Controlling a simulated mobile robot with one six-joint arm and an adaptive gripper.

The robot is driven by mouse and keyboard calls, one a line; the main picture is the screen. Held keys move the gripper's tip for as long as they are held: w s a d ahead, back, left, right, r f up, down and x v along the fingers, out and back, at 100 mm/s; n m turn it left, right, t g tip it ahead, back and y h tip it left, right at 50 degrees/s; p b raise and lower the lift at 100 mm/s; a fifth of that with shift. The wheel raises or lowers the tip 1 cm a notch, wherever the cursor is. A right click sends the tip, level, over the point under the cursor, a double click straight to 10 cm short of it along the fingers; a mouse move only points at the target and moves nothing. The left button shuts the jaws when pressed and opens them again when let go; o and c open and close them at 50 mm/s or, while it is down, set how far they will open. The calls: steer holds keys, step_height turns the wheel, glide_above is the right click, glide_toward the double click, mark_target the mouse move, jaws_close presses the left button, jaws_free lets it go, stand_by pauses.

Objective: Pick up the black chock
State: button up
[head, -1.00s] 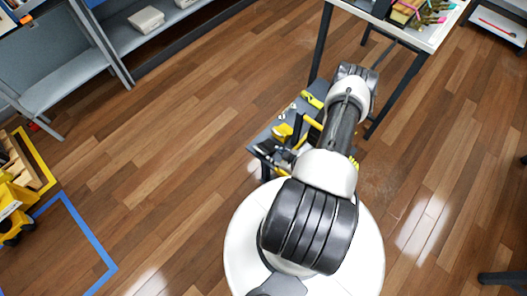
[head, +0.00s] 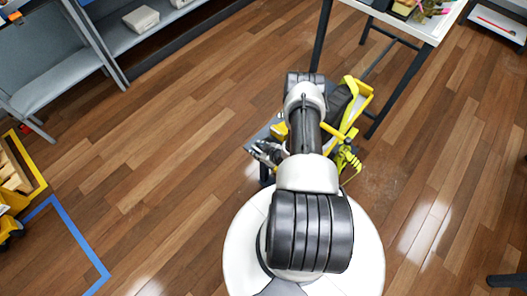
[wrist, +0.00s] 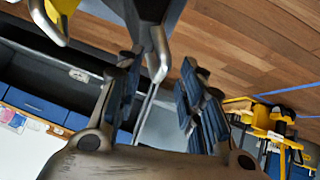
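I cannot pick out the black chock with certainty. In the head view, a black item (head: 338,104) in a yellow frame (head: 362,97) shows just right of my arm. In the wrist view, a dark object (wrist: 152,10) with silver metal hooks beside it is at the top, beyond the fingers and cut off by the frame. My gripper (wrist: 162,98) is open, its two dark blue-black padded fingers apart with no object clearly between them. In the head view my arm hides the gripper and part of the small grey stand.
The small grey stand (head: 254,146) holds black and yellow gear, with a yellow strap bundle (head: 348,160) beside it. A white table (head: 420,24) with dark legs stands behind right. Grey shelving (head: 60,85) is at the left. The wooden floor at left (head: 150,170) is clear.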

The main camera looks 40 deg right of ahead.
steer(key=shift+w+f, duration=0.4)
steer(key=shift+r, duration=0.1)
steer(key=shift+c, duration=0.3)
jaws_close()
